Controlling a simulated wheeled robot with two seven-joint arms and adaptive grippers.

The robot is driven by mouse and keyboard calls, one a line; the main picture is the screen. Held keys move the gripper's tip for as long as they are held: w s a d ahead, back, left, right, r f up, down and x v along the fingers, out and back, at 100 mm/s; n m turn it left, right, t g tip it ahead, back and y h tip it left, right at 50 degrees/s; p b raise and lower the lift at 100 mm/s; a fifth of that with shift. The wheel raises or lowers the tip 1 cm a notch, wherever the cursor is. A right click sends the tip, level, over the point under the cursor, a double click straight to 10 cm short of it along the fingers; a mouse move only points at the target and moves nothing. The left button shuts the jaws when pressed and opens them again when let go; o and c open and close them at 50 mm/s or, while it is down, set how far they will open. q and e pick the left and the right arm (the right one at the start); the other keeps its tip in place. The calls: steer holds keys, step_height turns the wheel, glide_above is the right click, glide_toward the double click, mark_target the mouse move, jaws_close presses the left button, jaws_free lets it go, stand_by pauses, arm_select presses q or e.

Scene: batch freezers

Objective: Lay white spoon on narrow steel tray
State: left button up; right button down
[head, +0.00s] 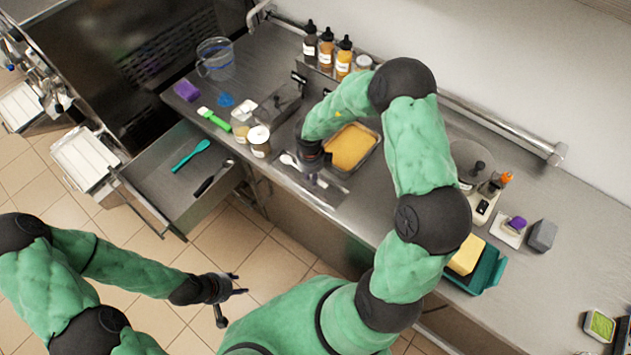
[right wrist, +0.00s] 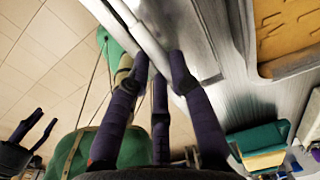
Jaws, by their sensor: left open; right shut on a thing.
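The white spoon (head: 289,160) shows to the left of my right gripper (head: 312,168) in the head view, low over the counter's front edge. In the right wrist view its pale handle (right wrist: 148,38) runs between the dark fingers of my right gripper (right wrist: 160,75), which is shut on it. A narrow steel tray (head: 326,192) appears to lie at the counter edge just below this gripper, partly hidden by the fingers. I cannot tell whether the spoon touches it. My left gripper (head: 234,292) is open and empty over the floor, away from the counter.
A pan of orange-yellow food (head: 352,147) stands right of my right gripper. A white-lidded jar (head: 259,141) and green spatula (head: 212,118) are to the left. Below, an open drawer (head: 165,170) holds a teal spatula (head: 190,156). A teal tray with a yellow block (head: 466,257) stands right.

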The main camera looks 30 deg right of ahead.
mark_target(316, 186)
steer(key=shift+s+d+f, duration=0.15)
steer(key=shift+d+f, duration=0.4)
steer(key=shift+f, duration=0.15)
step_height(316, 186, down, 3)
steer(key=shift+d+f+b, duration=0.1)
steer(key=shift+f+b, duration=0.05)
steer(key=shift+b, duration=0.3)
steer(key=c, duration=1.1)
jaws_free()
steer(key=r+p, duration=0.2)
steer(key=r, duration=1)
steer(key=shift+a+r, duration=0.1)
steer(key=shift+a, duration=0.1)
